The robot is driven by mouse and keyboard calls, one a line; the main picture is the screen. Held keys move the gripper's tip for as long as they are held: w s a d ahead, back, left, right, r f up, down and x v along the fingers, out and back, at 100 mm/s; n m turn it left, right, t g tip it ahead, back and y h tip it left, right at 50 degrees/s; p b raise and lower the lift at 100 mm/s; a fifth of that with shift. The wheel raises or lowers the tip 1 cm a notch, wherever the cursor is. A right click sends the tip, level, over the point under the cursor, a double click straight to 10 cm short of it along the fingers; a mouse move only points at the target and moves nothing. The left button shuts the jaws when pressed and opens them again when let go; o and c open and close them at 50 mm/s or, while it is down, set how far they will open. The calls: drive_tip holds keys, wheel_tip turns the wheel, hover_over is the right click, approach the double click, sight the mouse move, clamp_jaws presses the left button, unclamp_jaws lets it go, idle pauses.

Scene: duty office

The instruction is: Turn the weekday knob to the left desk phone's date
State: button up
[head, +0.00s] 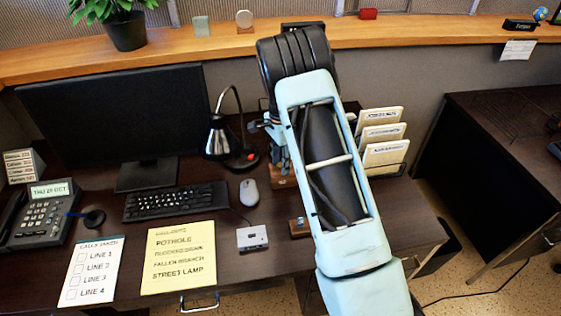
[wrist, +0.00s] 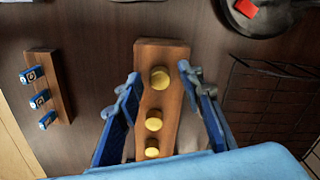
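The left desk phone (head: 42,215) stands at the desk's left end; its display (head: 50,189) seems to read THU 21 OCT, though the day number is small. My gripper (wrist: 159,76) is open and points down at the desk. Its blue fingers stand apart on either side of a wooden block (wrist: 178,50) with three yellow round knobs or pegs (wrist: 159,78) in a row; contact cannot be told. In the head view the block (head: 284,182) is partly behind my arm. No weekday lettering is readable on it, so I cannot tell which part is the weekday knob.
A second wooden block (wrist: 48,68) with three blue-and-white pieces lies left in the wrist view. The lamp (head: 220,138) with a red-topped base stands close by. A wire rack (wrist: 265,100) is right. A mouse (head: 249,192) and small grey box (head: 252,238) lie left of my arm.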

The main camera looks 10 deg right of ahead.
clamp_jaws()
drive_tip(key=shift+n, duration=0.3)
drive_tip(key=n+b, duration=0.2)
drive_tip(key=n, duration=0.1)
drive_tip(key=shift+f, duration=0.1)
drive_tip(key=n+b, duration=0.1)
drive_tip(key=n, duration=0.4)
drive_tip(key=n+b, duration=0.1)
drive_tip(key=n, duration=0.3)
drive_tip(key=shift+n, duration=2.6)
